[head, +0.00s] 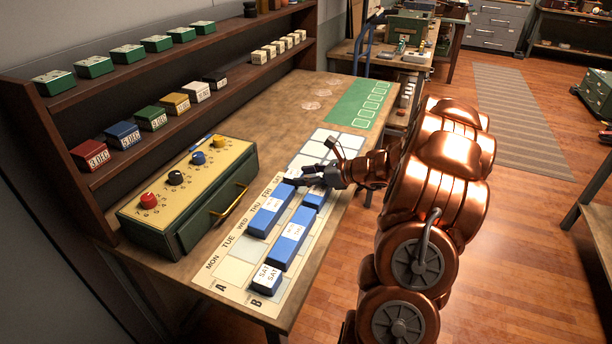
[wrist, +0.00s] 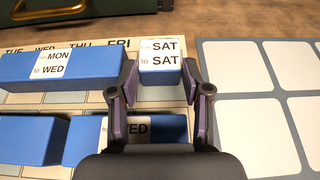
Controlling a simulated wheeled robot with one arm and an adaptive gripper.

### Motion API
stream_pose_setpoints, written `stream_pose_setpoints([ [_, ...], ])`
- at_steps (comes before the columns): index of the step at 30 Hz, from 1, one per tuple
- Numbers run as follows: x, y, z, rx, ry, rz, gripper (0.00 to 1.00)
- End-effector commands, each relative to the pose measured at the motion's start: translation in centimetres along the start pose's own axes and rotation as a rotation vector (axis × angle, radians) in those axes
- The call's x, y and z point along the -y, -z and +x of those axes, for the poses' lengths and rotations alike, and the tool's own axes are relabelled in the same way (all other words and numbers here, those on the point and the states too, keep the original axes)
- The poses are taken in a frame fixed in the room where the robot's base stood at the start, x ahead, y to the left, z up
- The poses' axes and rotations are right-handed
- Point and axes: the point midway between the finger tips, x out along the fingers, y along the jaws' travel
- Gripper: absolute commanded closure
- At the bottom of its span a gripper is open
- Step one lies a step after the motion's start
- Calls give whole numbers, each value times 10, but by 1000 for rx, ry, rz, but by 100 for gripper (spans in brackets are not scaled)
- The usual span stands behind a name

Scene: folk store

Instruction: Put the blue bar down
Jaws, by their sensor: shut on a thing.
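My gripper (head: 306,180) is over the far end of the planning board (head: 232,270), by the FRI column. In the wrist view, its fingers (wrist: 160,80) are shut on a short blue bar (wrist: 160,57) labelled SAT to SAT. Its white-labelled end also shows at the fingertips in the head view (head: 293,174). The bar is beside the far end of the long MON to WED blue bar (wrist: 20,72) in row A. I cannot tell whether its underside touches the board. The fingers hide its sides.
Row B holds more blue bars, including a long one (head: 292,238) and a short SAT block (head: 267,280). A green box with knobs (head: 190,195) stands left of the board. A pale grid (head: 325,148) and green mat (head: 360,105) lie beyond. Shelves (head: 190,107) hold coloured blocks.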

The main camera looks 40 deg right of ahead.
Motion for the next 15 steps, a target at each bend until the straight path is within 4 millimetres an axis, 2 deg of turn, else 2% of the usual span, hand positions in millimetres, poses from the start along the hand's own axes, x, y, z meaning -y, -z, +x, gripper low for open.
stream_pose_setpoints([
  [6,0,3,2,0,-1,0,89],
  [7,0,4,2,0,-1,0,51],
  [10,0,3,2,0,-1,-1,42],
  [15,0,3,2,0,-1,-1,42],
])
